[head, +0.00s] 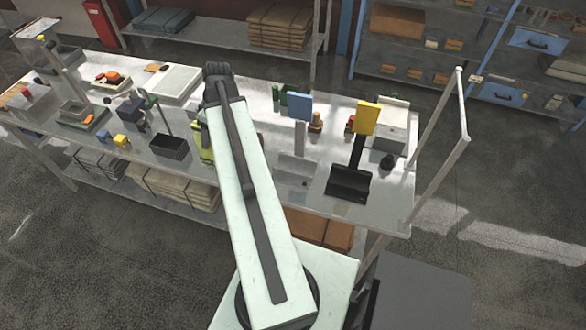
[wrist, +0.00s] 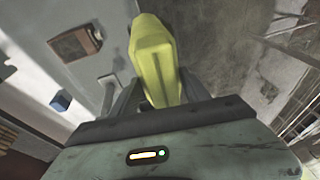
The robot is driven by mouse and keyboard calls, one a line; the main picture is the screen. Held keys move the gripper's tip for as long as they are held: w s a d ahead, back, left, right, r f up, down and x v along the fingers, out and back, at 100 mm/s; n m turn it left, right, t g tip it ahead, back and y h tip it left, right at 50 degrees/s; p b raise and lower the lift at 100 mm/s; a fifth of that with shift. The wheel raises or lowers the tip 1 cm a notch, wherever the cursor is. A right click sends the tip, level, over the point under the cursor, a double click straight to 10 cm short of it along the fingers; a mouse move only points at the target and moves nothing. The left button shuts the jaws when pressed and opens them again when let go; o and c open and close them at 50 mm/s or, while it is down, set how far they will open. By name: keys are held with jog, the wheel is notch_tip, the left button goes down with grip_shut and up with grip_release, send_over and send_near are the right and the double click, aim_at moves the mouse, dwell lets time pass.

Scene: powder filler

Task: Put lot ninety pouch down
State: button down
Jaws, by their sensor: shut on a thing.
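A yellow-green pouch (wrist: 153,55) is between the two fingers of my gripper (wrist: 150,88) in the wrist view. The gripper is shut on it, and the pouch sticks out past the fingertips. No lot marking on it can be read. In the head view, a yellow-green piece (head: 206,156) shows beside my arm, over the bench; my arm hides the gripper and much of that spot. I cannot tell whether the pouch touches the bench.
On the long grey bench (head: 258,188), a blue panel on a pale stand (head: 298,107) and a yellow panel on a black stand (head: 367,118) are right of my arm. A black open bin (head: 170,147) is left of it. A post frame (head: 440,150) rises at the right end.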

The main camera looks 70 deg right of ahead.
jog(key=s+d+f+m+g+h+b, duration=0.25)
jog(key=s+d+m, duration=0.4)
jog(key=m, duration=1.15)
jog(key=s+d+f+m+g+h+b, duration=0.1)
jog(key=s+d+f+m+g, duration=0.2)
jog(key=d+m, duration=1)
jog(key=s+a+f+m+b, duration=0.2)
jog(key=s, duration=0.3)
jog(key=s+a+f+m+b, duration=0.1)
jog(key=s+f+m+b, duration=0.1)
jog(key=s, duration=0.4)
jog(key=shift+a+b, duration=0.4)
jog(key=shift+b, duration=0.35)
jog(key=s+b, duration=0.1)
jog(key=s+f, duration=0.1)
jog(key=s+f+b, duration=0.1)
jog(key=s, duration=0.1)
jog(key=shift+d+f+b, duration=0.1)
jog(key=shift+f+b, duration=0.15)
jog(key=shift+b, duration=0.1)
jog(key=c, duration=0.5)
grip_release()
